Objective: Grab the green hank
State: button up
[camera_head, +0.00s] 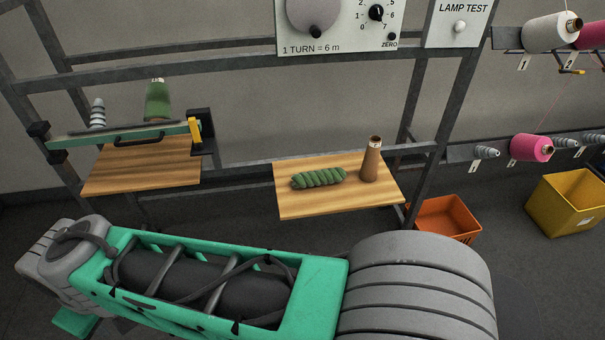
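The green hank (319,178) is a twisted bundle of dark green yarn. It lies on its side on a small wooden shelf (300,206), left of a brown cone (371,160) that stands upright there. The hank is apart from the cone and nothing covers it. My arm, green and grey, crosses the bottom of the view in front of the shelf. My gripper is not in view.
A second wooden shelf (142,178) is at the left under a green bar with a black handle. Grey frame posts flank the shelves. An orange bin (446,218) and a yellow bin (570,204) stand at the right. Yarn cones, including a pink one (531,148), sit on racks.

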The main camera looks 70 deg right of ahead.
aim_at(331, 175)
jog(key=z, duration=0.55)
jog(key=i, duration=0.85)
jog(key=z, duration=0.65)
